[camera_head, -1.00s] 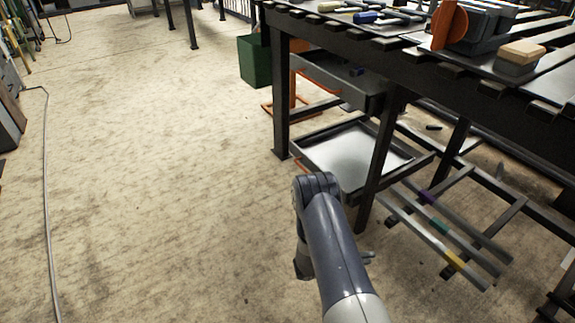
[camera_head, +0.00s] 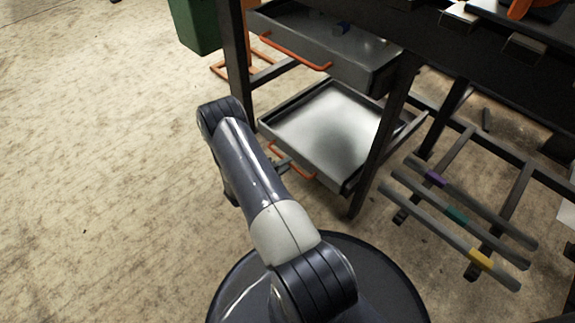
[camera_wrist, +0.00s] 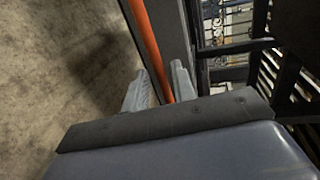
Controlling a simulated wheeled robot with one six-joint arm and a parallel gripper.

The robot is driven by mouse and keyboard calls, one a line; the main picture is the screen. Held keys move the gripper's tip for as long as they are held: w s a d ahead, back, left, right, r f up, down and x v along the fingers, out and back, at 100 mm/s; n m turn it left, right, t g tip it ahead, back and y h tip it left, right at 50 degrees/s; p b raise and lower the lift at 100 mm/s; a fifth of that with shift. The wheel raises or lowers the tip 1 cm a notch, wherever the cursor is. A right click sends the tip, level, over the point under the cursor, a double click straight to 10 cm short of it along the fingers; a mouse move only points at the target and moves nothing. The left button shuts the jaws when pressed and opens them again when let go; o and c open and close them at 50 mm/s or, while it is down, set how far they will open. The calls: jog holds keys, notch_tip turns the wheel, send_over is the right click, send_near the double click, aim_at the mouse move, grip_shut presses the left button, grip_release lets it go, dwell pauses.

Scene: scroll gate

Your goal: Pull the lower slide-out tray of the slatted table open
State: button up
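The lower slide-out tray (camera_head: 335,125) is a shallow grey metal tray low between the dark legs of the slatted table (camera_head: 445,55). My gripper shows in the head view (camera_head: 283,162) close to this handle, mostly hidden. In the wrist view, my gripper (camera_wrist: 160,78) has its two fingers apart, one on each side of an orange bar (camera_wrist: 146,38), with visible gaps.
The upper tray (camera_head: 330,50) with its own orange handle (camera_head: 290,50) is above. A green bin (camera_head: 195,25) stands at the upper left. A low rack with coloured bands (camera_head: 455,215) lies at the right. Floor on the left is clear.

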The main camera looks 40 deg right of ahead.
jog(key=shift+x, duration=1.05)
grip_shut()
